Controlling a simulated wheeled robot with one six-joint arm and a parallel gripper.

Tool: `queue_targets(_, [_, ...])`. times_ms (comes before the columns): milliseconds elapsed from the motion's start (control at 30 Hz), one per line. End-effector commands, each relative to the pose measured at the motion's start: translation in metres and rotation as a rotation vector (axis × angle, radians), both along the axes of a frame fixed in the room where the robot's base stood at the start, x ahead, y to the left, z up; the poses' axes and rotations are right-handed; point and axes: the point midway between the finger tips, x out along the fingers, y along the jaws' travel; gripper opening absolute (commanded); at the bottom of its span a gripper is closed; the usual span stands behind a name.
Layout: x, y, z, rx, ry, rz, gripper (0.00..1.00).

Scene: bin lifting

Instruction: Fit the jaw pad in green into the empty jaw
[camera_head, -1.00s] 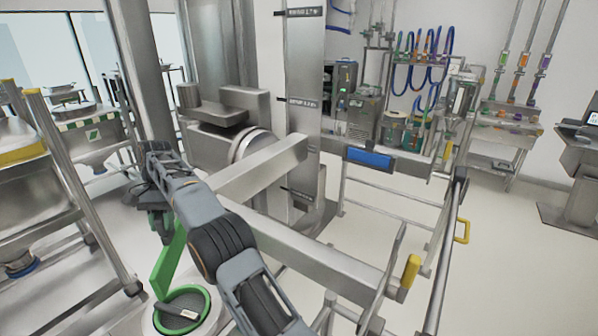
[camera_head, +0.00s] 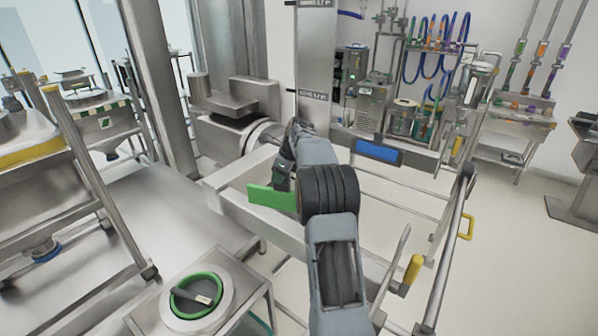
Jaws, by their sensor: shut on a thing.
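The green jaw pad (camera_head: 268,197) is a flat bright green bar. My gripper (camera_head: 283,180) is shut on it and holds it in the air, roughly level, in front of the steel lifting arms. Its right end is hidden behind my gripper and arm. A bare steel jaw arm (camera_head: 222,186) lies just behind and left of the pad; I cannot tell whether they touch. The other steel jaw arm (camera_head: 285,230) runs below the pad, partly covered by my arm. A blue pad (camera_head: 377,152) sits on a steel part farther right.
A small steel stand (camera_head: 212,325) with a green-rimmed round holder (camera_head: 190,300) is at the lower left. A rail frame with yellow handles (camera_head: 412,270) stands at the right. A steel hopper rack (camera_head: 100,205) is at the left. Open floor lies at the right.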

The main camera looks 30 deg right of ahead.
Motion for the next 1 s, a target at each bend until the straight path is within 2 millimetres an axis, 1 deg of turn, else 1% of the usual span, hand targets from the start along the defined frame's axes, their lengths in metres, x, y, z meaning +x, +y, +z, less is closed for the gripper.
queue_targets(33, [-0.004,-0.015,0.001,0.0,0.0,-0.064,0.0])
queue_targets(100, [-0.008,-0.032,-0.001,-0.001,-0.001,-0.141,0.0])
queue_targets(200, [-0.014,-0.051,-0.004,0.0,0.0,-0.228,0.0])
queue_targets(333, [-0.019,-0.068,-0.007,0.0,-0.001,-0.303,0.0])
queue_targets(500, [-0.022,-0.076,-0.012,0.0,0.0,-0.344,0.0])
queue_targets(667, [-0.022,-0.077,-0.024,0.001,0.001,-0.347,0.0])
queue_targets(1000, [-0.023,-0.077,-0.061,-0.001,0.0,-0.347,0.0])
